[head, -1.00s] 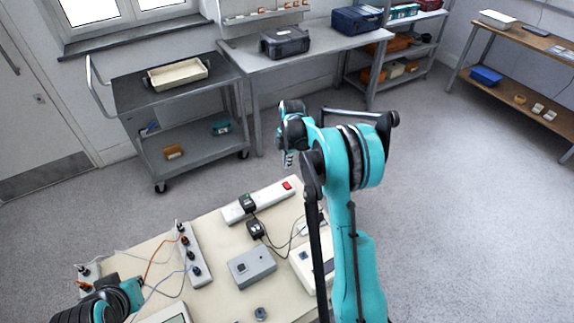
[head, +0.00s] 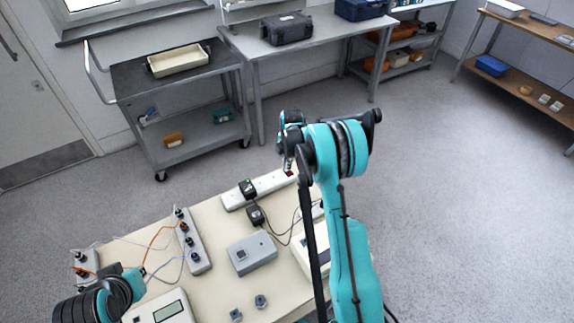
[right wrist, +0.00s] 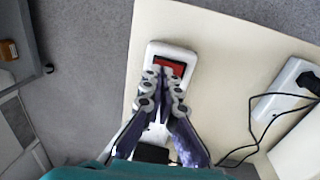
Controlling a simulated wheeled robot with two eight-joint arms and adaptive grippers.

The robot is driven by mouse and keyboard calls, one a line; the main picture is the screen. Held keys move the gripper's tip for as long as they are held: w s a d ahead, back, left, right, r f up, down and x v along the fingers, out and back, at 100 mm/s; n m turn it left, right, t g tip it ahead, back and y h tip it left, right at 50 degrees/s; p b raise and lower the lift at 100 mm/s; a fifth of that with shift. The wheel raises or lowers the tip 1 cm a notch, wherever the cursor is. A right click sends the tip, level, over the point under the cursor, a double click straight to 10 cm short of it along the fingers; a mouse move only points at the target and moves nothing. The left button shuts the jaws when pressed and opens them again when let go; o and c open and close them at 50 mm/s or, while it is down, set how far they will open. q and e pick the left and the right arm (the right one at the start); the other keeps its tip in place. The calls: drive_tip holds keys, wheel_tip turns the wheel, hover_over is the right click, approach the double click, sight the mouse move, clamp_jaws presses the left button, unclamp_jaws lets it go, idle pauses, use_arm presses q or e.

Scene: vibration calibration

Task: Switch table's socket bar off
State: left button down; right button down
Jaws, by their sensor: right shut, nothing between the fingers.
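A white socket bar (head: 235,199) with a dark plug in it lies along the far edge of the cream table (head: 215,222). Its red rocker switch (right wrist: 168,67) is at the end under my right gripper (right wrist: 165,88). In the right wrist view the gripper is shut and empty, its fingertips at the near edge of the switch. Whether they touch it cannot be told. In the head view this gripper (head: 288,164) hangs over the bar's right end and partly hides the switch. My left arm is at the bottom left; its gripper does not show.
A grey box (head: 252,252) and a black adapter (head: 256,215) with cables stand near the bar. Another socket strip (head: 194,243) with several plugs lies to the left. A device with a display (head: 165,308) is at the front. A grey cart (head: 180,85) stands beyond.

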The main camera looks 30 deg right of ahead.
drive_tip(key=shift+f, duration=0.1)
drive_tip(key=shift+w+f+b, duration=0.15)
drive_tip(key=shift+f+b, duration=0.2)
drive_tip(key=shift+b, duration=0.05)
drive_tip(key=shift+r, duration=0.15)
drive_tip(key=shift+s, duration=0.25)
drive_tip(key=shift+s, duration=0.6)
